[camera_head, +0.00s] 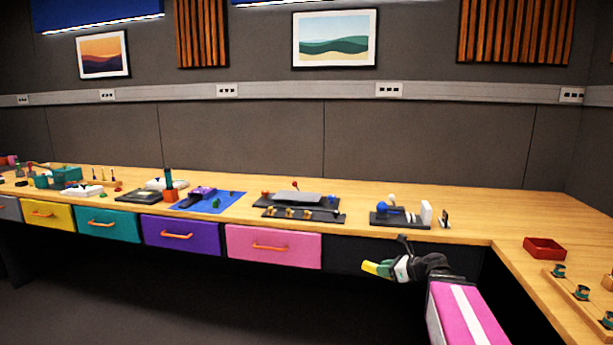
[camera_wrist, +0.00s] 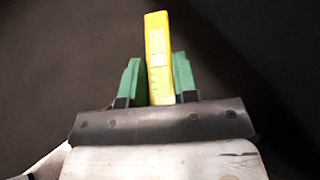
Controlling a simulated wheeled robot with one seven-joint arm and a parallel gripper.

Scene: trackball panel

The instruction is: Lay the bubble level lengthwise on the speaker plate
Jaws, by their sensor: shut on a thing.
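The bubble level is a yellow bar (camera_wrist: 156,35) with a pale window, upright between the green fingers of my gripper (camera_wrist: 157,72) in the wrist view. My gripper is shut on it, and its far end sticks out past the fingertips. In the head view my gripper (camera_head: 384,268) holds the yellow level (camera_head: 370,267) in the air in front of the bench's front edge, right of the pink drawer. I cannot tell for sure which piece is the speaker plate; a grey slab on a dark base (camera_head: 297,198) lies on the bench behind and left.
A dark panel with a blue ball (camera_head: 382,208) and white blocks stands on the bench beyond my gripper. A dark strip with several brass-coloured knobs (camera_head: 303,214) lies along the front edge. A red tray (camera_head: 544,248) is at right. Bare wood (camera_head: 480,222) shows between.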

